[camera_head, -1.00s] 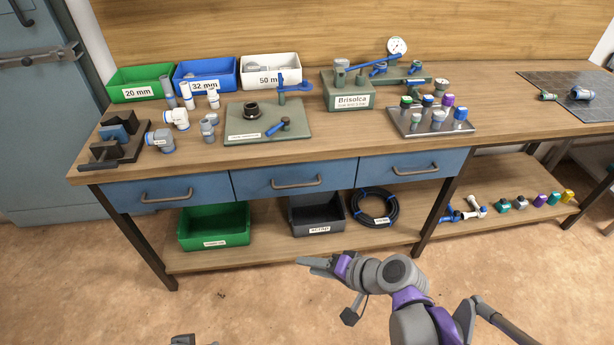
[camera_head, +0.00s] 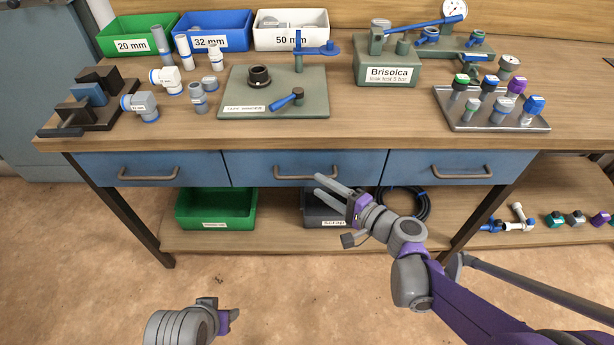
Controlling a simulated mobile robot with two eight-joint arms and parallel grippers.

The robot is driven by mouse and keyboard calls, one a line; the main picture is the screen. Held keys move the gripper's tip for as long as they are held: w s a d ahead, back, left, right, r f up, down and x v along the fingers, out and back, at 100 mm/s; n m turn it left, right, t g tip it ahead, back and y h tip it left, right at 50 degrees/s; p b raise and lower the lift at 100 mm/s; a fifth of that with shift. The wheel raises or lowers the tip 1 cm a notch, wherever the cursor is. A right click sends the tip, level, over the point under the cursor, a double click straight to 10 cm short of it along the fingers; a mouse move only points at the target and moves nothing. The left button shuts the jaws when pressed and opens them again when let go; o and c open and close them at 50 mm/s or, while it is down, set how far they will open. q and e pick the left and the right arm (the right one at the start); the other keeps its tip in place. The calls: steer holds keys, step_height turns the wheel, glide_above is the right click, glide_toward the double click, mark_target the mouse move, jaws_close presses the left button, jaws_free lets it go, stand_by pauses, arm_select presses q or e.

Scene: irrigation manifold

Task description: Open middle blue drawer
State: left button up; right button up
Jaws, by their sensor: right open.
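The middle blue drawer (camera_head: 256,170) is closed in the front of the workbench, between two similar blue drawers. Its grey bar handle (camera_head: 305,175) runs across the middle of the front. My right gripper (camera_head: 325,188) is open and empty. Its two fingers point toward the handle, and in the picture the tips lie just below it. I see no contact with the handle. My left gripper (camera_head: 222,311) is low at the bottom of the view, away from the bench; its fingers are too small and turned to read.
The left drawer (camera_head: 110,170) and right drawer (camera_head: 405,168) are closed. A green crate (camera_head: 208,222) and a grey crate (camera_head: 318,217) stand on the lower shelf. The bench top (camera_head: 360,120) holds bins and pipe fittings. The floor (camera_head: 270,272) in front is clear.

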mark_target(309, 179)
steer(key=b+x, duration=0.1)
steer(key=x, duration=0.5)
steer(key=shift+w, duration=0.15)
steer(key=shift+c, duration=0.4)
jaws_close()
stand_by(0.9)
